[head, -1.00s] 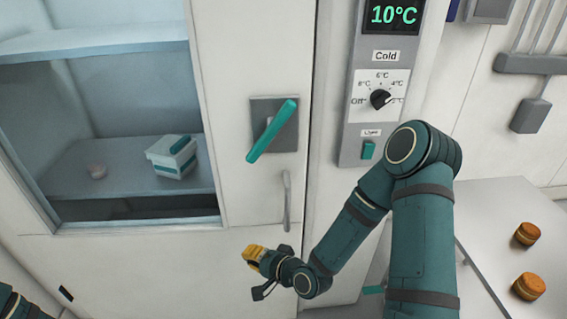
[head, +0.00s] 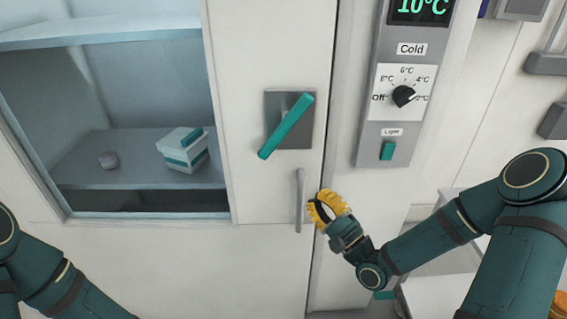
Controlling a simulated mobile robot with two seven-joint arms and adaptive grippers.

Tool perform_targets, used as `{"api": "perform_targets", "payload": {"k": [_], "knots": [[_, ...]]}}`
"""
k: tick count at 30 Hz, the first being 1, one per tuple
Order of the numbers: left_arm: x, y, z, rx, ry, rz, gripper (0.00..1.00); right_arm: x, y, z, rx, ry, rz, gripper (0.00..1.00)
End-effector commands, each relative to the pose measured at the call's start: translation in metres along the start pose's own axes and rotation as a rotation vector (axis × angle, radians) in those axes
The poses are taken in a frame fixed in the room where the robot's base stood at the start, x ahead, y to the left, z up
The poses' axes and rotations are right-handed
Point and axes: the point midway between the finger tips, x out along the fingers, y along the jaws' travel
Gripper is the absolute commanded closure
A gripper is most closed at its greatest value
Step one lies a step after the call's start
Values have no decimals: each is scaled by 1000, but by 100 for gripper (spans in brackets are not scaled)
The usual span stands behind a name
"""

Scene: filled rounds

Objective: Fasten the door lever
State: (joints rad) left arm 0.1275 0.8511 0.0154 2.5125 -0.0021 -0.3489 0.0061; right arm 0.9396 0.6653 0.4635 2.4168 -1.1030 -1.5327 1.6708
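The door lever (head: 286,126) is a teal bar on a grey plate (head: 298,135) on the white door. It sits tilted, its upper end to the right and its lower end to the left. My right gripper (head: 320,207), with yellow fingers, is below and to the right of the lever, beside the vertical door handle (head: 299,200). It is apart from the lever. Its fingers appear curved and spread with nothing seen between them. Part of my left arm shows at the lower left, but its gripper is out of view.
Right of the door is a control panel (head: 374,140) with a 10°C display, a dial (head: 403,96) and a teal switch (head: 388,151). A table stands at lower right.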

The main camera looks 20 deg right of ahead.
Motion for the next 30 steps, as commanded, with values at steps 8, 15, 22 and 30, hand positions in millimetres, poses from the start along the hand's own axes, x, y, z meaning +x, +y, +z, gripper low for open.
{"api": "perform_targets", "payload": {"k": [8, 15, 22, 30], "knots": [[0, 0, 0, 0, 0, 0, 100, 27, 0, 1, -2, -3, 0, 100], [0, 0, 0, 0, 1, 0, 100, 75, 0, 1, -2, -4, 0, 100], [0, 0, 0, 0, 0, 0, 100, 111, 0, 11, 0, -3, 1, 100], [0, 0, 0, 0, 1, 0, 100, 127, 0, 27, -2, 0, 1, 100]]}}
